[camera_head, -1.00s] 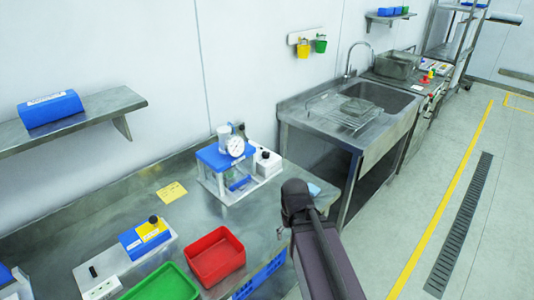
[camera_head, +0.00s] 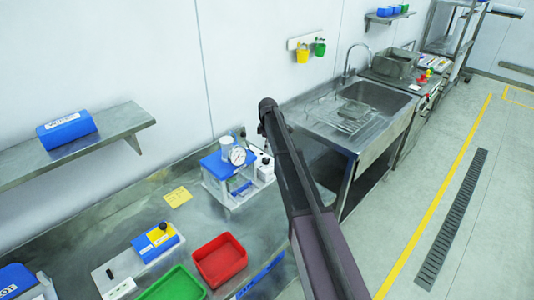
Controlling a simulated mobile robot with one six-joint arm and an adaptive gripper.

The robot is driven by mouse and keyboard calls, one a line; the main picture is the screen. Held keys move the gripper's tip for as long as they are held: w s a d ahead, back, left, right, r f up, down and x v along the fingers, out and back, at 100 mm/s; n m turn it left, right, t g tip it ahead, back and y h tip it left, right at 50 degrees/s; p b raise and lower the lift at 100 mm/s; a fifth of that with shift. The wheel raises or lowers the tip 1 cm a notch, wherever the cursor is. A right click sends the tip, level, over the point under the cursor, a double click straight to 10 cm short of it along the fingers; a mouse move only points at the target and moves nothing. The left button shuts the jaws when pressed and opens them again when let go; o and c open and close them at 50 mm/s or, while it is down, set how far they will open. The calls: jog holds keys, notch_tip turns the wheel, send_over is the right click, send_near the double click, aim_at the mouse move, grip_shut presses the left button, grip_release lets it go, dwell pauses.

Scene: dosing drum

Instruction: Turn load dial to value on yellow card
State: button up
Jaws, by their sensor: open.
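A yellow card (camera_head: 178,196) lies flat on the steel counter; its writing is too small to read. To its right stands a press-like device (camera_head: 222,168) with a blue top plate and a round white gauge (camera_head: 238,156). A white box with a black knob (camera_head: 266,160) sits against its right side. A blue and yellow box (camera_head: 156,243) with another black knob (camera_head: 163,226) is nearer, on a white base. I cannot tell which knob is the load dial, nor read any setting. My arm reaches up beside the device; my gripper's fingers are not visible.
A red tray (camera_head: 220,260) and a green tray (camera_head: 174,285) lie at the counter's near side. A sink unit (camera_head: 375,100) stands to the right. The counter between card and device is clear.

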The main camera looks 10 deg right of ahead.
jog(key=r+n+p, duration=0.1)
jog(key=r+n, duration=0.1)
send_over(266, 159)
jog(key=shift+f, duration=0.1)
jog(key=shift+f, duration=0.2)
notch_tip(266, 159, down, 14)
jog(key=b, duration=1.4)
jog(key=shift+r, duration=0.25)
jog(key=c, duration=1.1)
jog(key=shift+d, duration=0.15)
jog(key=shift+c, duration=0.2)
